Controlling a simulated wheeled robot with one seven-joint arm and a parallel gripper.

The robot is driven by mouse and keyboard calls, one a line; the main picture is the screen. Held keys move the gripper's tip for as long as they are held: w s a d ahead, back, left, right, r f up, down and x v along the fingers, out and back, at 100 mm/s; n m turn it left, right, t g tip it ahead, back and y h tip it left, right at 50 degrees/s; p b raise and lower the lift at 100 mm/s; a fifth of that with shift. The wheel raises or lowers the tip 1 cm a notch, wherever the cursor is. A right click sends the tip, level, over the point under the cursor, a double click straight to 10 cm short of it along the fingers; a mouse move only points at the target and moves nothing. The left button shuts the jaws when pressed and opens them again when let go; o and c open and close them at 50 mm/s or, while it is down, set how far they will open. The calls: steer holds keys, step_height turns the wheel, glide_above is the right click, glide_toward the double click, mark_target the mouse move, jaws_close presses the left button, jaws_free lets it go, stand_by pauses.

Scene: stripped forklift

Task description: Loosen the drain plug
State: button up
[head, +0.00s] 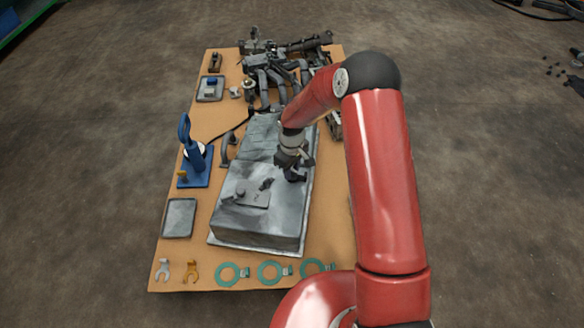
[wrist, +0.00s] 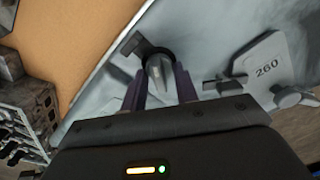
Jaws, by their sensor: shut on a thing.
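A large grey metal tank (head: 258,224) lies on the tan board; its grey surface fills much of the wrist view (wrist: 205,40). My gripper (head: 293,175) is over the tank's right side in the head view. In the wrist view its two dark fingers (wrist: 158,84) stand on either side of a grey rounded part, which I take for the drain plug (wrist: 157,66), with a dark tab beside it. The gripper is shut on this part, close to the tank surface. In the head view the gripper and wrist hide the plug.
A plate marked 260 (wrist: 266,66) with small levers stands beside the gripper. On the board are a blue stand (head: 194,160), a grey square tray (head: 179,218), green rings (head: 231,274), yellow and grey clips, and dark machine parts (head: 275,65) at the back.

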steer(key=shift+n, duration=0.6)
steer(key=shift+r, duration=0.1)
steer(key=n+p, duration=0.1)
steer(key=n, duration=0.2)
steer(key=shift+s, duration=0.1)
steer(key=shift+n, duration=1)
steer(key=o, duration=0.8)
steer(key=shift+r+p, duration=0.1)
steer(key=shift+p, duration=0.2)
steer(key=shift+r+p, duration=1.35)
steer(key=shift+r, duration=0.8)
